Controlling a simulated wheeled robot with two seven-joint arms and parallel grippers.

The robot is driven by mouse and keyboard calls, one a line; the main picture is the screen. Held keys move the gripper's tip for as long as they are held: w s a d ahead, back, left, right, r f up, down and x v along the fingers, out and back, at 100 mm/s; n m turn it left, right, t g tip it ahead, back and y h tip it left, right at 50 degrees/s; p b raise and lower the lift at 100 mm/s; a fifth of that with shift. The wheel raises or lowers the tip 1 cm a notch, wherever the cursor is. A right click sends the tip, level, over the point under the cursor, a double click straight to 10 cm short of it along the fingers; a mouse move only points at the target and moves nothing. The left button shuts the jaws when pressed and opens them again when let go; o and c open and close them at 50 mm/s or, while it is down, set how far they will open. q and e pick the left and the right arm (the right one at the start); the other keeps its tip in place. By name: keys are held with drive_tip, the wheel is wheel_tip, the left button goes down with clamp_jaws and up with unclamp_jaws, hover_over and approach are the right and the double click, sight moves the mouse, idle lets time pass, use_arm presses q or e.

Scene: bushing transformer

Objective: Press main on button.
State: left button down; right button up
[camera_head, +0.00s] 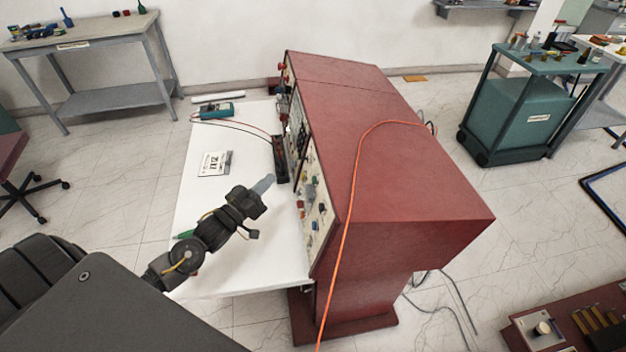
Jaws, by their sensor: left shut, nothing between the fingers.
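A large dark red cabinet (400,185) stands in the middle, with a pale control panel (318,205) on its left side, seen at a steep angle. The panel carries several small knobs and buttons, some red, green and blue; I cannot tell which is the main on button. My left gripper (264,184) is shut and empty. It is above the white table, a short way left of the panel, its tip pointing toward it and seeming apart from it. My right gripper is not in view.
On the white table (200,255) lie a labelled card (214,163), a teal meter (217,112) with leads and a black strip (280,158) by the panel. An orange cable (352,205) runs over the cabinet. A grey bench (95,45) and green cart (525,105) stand behind.

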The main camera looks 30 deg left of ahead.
use_arm(q)
drive_tip(key=b, duration=0.3)
approach(317, 171)
drive_tip(key=w+a+r, duration=0.1)
drive_tip(key=w+a, duration=0.1)
drive_tip(key=a, duration=0.1)
drive_tip(key=shift+w+d, duration=0.3)
drive_tip(key=shift+d, duration=0.3)
drive_tip(key=shift+w+d, duration=0.3)
drive_tip(key=shift+d, duration=0.3)
drive_tip(key=shift+d, duration=0.1)
idle(0.8)
drive_tip(key=shift+w+d+f, duration=0.15)
drive_tip(key=shift+w+d, duration=0.05)
drive_tip(key=shift+d, duration=0.05)
drive_tip(key=shift+w+d+f, duration=0.1)
drive_tip(key=shift+w+d, duration=0.15)
drive_tip(key=shift+d, duration=0.1)
idle(0.8)
drive_tip(key=shift+a, duration=0.1)
idle(0.3)
drive_tip(key=shift+s+a+r+p, duration=0.2)
drive_tip(key=shift+s+a+p, duration=0.3)
drive_tip(key=shift+a+p, duration=0.1)
